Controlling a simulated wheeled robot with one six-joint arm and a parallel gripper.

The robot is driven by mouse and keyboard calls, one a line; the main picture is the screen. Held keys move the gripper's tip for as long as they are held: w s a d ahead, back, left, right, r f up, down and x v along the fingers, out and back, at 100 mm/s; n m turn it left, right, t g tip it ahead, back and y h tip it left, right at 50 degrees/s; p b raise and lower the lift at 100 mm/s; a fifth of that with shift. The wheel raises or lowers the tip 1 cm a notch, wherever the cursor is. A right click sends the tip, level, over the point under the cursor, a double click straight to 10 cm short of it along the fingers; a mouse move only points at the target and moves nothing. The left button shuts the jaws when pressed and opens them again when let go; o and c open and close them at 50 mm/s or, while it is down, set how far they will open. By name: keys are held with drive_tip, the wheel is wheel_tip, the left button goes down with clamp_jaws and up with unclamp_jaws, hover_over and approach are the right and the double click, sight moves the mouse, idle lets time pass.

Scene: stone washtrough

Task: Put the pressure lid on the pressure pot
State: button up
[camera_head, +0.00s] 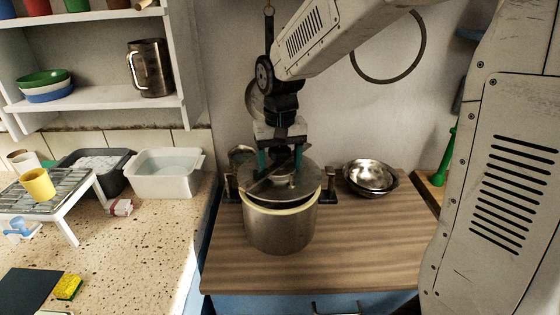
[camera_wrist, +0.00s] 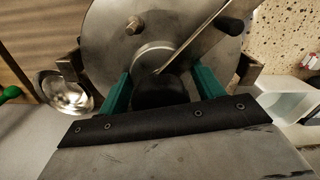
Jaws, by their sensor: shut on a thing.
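The steel pressure pot (camera_head: 280,231) stands on the wooden counter, with dark handles at its left and right. The round steel pressure lid (camera_head: 307,186) is over the pot's mouth, and a cream band shows just below the lid's front edge. A narrow dark gap shows there, and I cannot tell whether the lid rests on the rim. My gripper (camera_head: 282,158) is above the lid, its teal fingers pointing down. In the wrist view, the gripper (camera_wrist: 160,90) is shut on the dark grip of the lid (camera_wrist: 108,48). The pot's inside is hidden.
Nested metal bowls (camera_head: 370,176) stand close right of the pot. At left, a speckled counter (camera_head: 150,235) holds a white basin (camera_head: 167,174), a rack (camera_head: 50,195) and a yellow cup (camera_head: 37,185). The wooden counter (camera_head: 370,245) is clear in front and to the right.

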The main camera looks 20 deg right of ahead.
sight(280, 149)
drive_tip(key=shift+f, duration=1.3)
idle(1.4)
drive_tip(key=o, duration=1.7)
drive_tip(key=shift+r, duration=0.1)
drive_tip(key=shift+r, duration=3.4)
